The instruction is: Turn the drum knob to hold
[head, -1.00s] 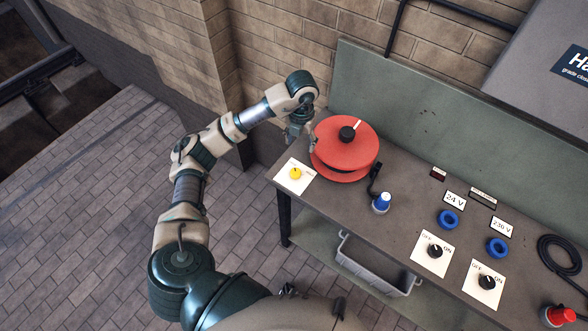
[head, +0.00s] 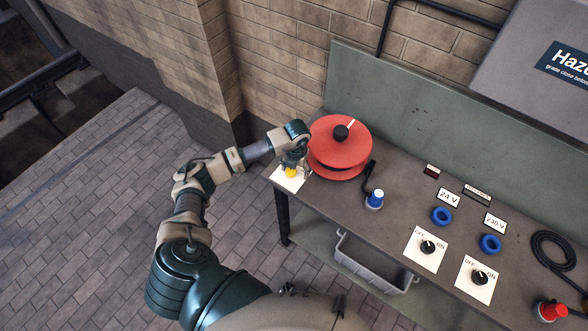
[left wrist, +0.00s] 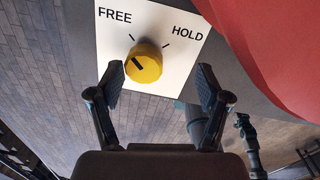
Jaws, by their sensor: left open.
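The yellow drum knob (left wrist: 144,64) sits on a white plate (left wrist: 181,25) marked FREE and HOLD. Its dark pointer line aims up and left, toward the FREE side. In the head view the knob (head: 291,172) is at the left end of the bench, partly under my left gripper (head: 295,165). In the left wrist view my left gripper (left wrist: 160,85) is open, its two fingers apart on either side of the knob's near edge. I cannot tell how far above the knob the fingertips are. My right gripper does not show clearly in these views.
A red drum (head: 338,147) with a black hub stands right beside the knob plate. A grey crate (head: 365,262) is below.

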